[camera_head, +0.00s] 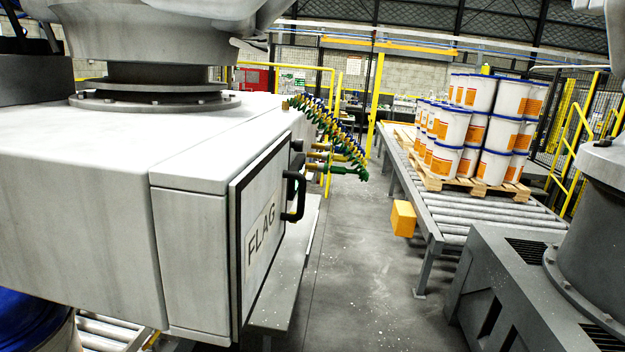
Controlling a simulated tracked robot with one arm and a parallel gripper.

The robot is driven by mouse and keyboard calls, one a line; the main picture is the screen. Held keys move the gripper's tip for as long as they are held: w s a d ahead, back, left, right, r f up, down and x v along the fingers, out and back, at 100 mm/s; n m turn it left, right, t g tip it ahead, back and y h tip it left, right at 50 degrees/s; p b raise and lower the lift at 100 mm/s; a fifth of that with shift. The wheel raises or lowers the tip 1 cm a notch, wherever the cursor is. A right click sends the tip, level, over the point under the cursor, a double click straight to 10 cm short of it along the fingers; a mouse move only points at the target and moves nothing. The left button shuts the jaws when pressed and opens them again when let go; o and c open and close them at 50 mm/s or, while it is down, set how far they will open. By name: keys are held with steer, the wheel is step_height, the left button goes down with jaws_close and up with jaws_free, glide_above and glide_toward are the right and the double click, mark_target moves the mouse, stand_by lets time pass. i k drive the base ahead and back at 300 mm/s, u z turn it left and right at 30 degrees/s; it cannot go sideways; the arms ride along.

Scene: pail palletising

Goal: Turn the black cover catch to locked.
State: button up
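A pale grey cabinet (90,190) fills the left of the view. Its side carries a black-framed cover panel (262,235) marked "FLAG", seen at a steep angle. A black C-shaped handle (296,196) stands out from the panel's far edge. A small dark round part (296,146) sits just above it, near yellow and green fittings. I cannot tell which of these two is the black cover catch, nor whether it is turned to locked. My gripper is not in view, and nothing is seen touching the panel or the handle.
Yellow-green hose fittings (335,140) stick out beyond the handle. A grey floor aisle (370,260) lies clear to the right. A roller conveyor (475,212) bears stacked white pails (450,128) on a wooden pallet (430,178). A dark machine base (515,290) stands at lower right.

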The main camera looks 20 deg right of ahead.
mark_target(298, 146)
steer(key=z, duration=1.2)
steer(key=i, duration=1.75)
steer(key=u, duration=1.4)
